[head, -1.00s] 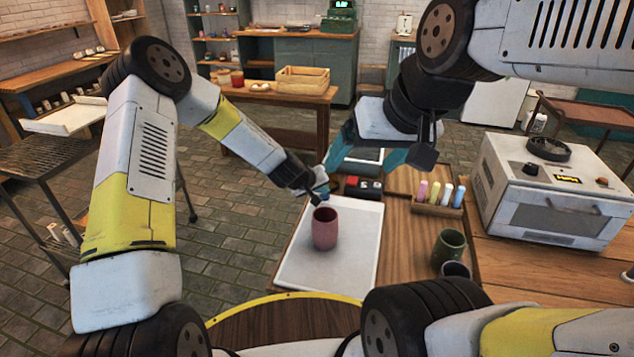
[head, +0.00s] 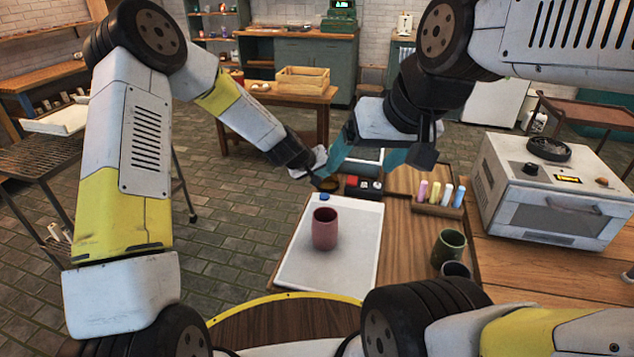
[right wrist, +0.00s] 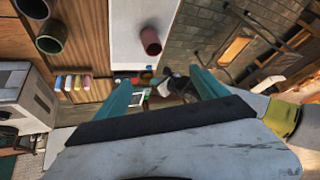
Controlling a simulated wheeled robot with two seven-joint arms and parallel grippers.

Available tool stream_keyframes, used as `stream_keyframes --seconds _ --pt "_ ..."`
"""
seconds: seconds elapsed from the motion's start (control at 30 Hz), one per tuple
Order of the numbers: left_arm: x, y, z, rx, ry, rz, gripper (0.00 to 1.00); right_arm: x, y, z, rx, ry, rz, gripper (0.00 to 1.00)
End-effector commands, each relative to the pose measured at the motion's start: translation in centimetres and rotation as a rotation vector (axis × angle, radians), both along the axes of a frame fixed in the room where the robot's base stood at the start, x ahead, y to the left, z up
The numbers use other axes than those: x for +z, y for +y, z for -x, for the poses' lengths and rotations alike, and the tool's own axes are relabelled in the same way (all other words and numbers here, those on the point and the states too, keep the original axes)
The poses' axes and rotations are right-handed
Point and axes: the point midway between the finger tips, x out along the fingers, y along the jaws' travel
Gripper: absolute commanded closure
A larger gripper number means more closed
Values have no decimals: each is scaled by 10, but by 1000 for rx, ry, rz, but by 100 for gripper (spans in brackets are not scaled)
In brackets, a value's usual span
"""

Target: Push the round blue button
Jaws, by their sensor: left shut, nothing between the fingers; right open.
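The round blue button (head: 324,197) sits at the far end of a white board (head: 348,262), just beyond a dark pink cup (head: 324,228). It also shows small in the right wrist view (right wrist: 149,67). My left gripper (head: 317,183) is shut and empty, just beyond and slightly left of the button, with a small gap in the picture. I cannot tell whether the button is pressed in. My right gripper (right wrist: 160,78) is open and empty; its teal fingers reach over the table's far end, near the left gripper.
A control box with red and black parts (head: 363,188) stands right of the button. A wooden rack (head: 437,208) holds several coloured sticks. A green cup (head: 449,246) and a dark cup stand nearer. A white oven (head: 552,200) stands at right.

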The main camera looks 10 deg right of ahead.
Motion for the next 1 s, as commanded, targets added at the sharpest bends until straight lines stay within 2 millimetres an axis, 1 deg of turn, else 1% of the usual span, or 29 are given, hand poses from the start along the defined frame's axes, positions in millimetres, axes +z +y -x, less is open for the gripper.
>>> stream_keyframes --seconds 0.03,0.07,0.1,0.17,0.3,0.4,1.0 --pt "0 0 0 0 0 0 100 0 0 0 0 0 0 30" --pt "0 0 0 0 0 0 100 0 0 0 0 0 0 35" --pt "0 0 0 0 0 0 100 0 0 0 0 0 0 43" --pt "0 0 0 0 0 0 100 0 0 0 0 0 0 55" --pt "0 0 0 0 0 0 100 0 0 0 0 0 0 83" --pt "0 0 0 0 0 0 100 0 0 0 0 0 0 100" --pt "0 0 0 1 -1 0 100 0 0 0 0 0 0 100"
